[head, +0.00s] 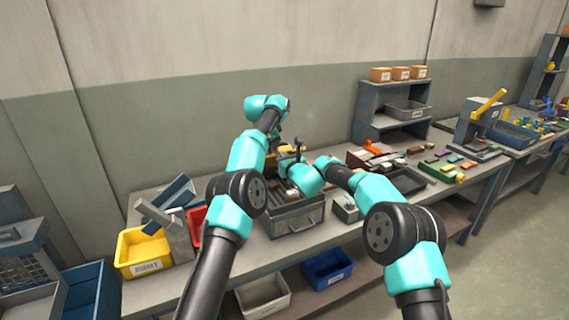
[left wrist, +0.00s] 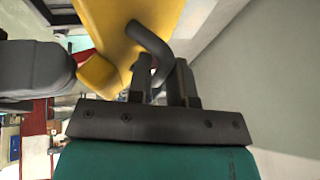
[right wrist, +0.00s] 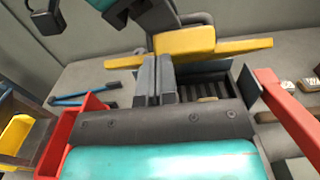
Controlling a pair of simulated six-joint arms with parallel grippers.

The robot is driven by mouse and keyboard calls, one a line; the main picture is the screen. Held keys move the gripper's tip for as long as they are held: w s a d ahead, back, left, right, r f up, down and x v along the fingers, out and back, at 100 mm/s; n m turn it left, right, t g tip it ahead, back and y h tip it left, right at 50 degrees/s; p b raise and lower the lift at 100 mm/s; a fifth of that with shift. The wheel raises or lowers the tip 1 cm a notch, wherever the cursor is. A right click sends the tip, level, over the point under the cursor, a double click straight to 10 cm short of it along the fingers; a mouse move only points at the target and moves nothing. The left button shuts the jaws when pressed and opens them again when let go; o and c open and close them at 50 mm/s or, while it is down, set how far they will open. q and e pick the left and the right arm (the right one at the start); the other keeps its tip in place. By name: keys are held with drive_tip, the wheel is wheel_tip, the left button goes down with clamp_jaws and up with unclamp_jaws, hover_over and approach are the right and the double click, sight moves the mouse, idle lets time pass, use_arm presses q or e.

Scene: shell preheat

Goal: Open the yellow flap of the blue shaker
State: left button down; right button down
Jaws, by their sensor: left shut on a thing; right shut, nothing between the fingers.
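The yellow flap (right wrist: 185,45) lies across the top of the shaker's dark blue-grey, slatted body (right wrist: 215,85) in the right wrist view. In the left wrist view the yellow flap (left wrist: 128,35) fills the top, with a bent dark handle (left wrist: 152,42) against it. My left gripper (left wrist: 160,78) is shut on this handle. My right gripper (right wrist: 157,65) is shut and empty, its tips close to the near side of the flap; I cannot tell whether they touch. In the head view my arms hide most of the shaker, and a bit of yellow (head: 286,149) shows between them. The flap's angle is unclear.
A red bin (right wrist: 62,140) and a red bar (right wrist: 292,112) flank my right gripper. A yellow bin (head: 142,252) stands at the bench's left end. A grey drawer unit (head: 293,218) sits below my arms. Trays and coloured blocks (head: 445,165) lie to the right.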

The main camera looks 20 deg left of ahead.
use_arm(q)
drive_tip(key=shift+s+d+f, duration=0.15)
drive_tip(key=shift+d+f, duration=0.2)
drive_tip(key=shift+f, duration=0.25)
drive_tip(key=c, duration=1.1)
unclamp_jaws()
drive_tip(key=shift+g, duration=0.3)
drive_tip(key=shift+v, duration=0.8)
drive_tip(key=v, duration=1.1)
drive_tip(key=shift+s+a, duration=0.1)
drive_tip(key=shift+a, duration=0.15)
drive_tip(key=shift+d, duration=0.15)
